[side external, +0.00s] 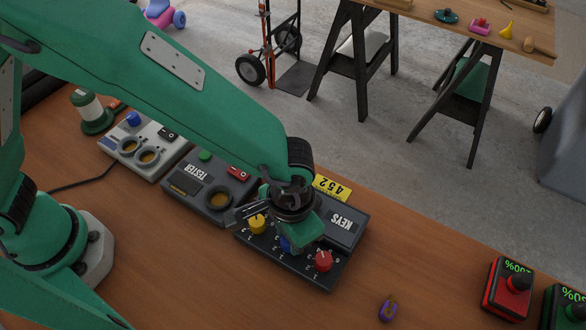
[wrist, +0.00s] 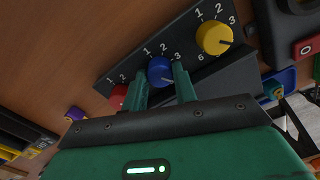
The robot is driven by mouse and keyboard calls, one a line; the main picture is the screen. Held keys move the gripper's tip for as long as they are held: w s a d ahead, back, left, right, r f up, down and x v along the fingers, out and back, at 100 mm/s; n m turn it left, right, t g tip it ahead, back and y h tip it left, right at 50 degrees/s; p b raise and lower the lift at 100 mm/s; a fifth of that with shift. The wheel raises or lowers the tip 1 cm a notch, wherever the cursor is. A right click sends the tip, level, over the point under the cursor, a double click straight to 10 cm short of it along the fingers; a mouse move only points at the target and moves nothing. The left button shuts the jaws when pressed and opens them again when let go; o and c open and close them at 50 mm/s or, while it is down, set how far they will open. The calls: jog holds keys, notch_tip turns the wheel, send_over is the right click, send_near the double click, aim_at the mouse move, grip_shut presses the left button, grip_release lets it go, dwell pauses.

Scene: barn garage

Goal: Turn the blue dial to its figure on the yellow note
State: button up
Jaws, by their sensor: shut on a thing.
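The black KEYS panel (side external: 342,226) lies on the bench with a yellow dial (side external: 257,224), a blue dial (side external: 286,244) and a red dial (side external: 323,261) in a row. My gripper (wrist: 161,74) is shut on the blue dial (wrist: 159,69), one green finger on each side of it. The blue dial's pointer line faces the lower right in the wrist view; 1, 2 and 3 show around it, and its other figures are hidden. The yellow note (side external: 332,188) stands at the panel's far edge and appears to read 452.
The TESTER box (side external: 211,188) stands close left of the panel, with a grey box (side external: 144,145) beyond it. A small purple thing (side external: 388,308) lies on the bench to the right. A red box (side external: 508,288) with a black knob stands farther right. Bare bench separates them.

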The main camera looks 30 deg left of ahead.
jog(key=m, duration=0.6)
jog(key=shift+d+r+m, duration=0.1)
jog(key=shift+d+m, duration=0.1)
jog(key=shift+m, duration=0.1)
dwell(0.4)
jog(key=o, duration=1)
jog(key=shift+a, duration=0.1)
jog(key=shift+n, duration=0.5)
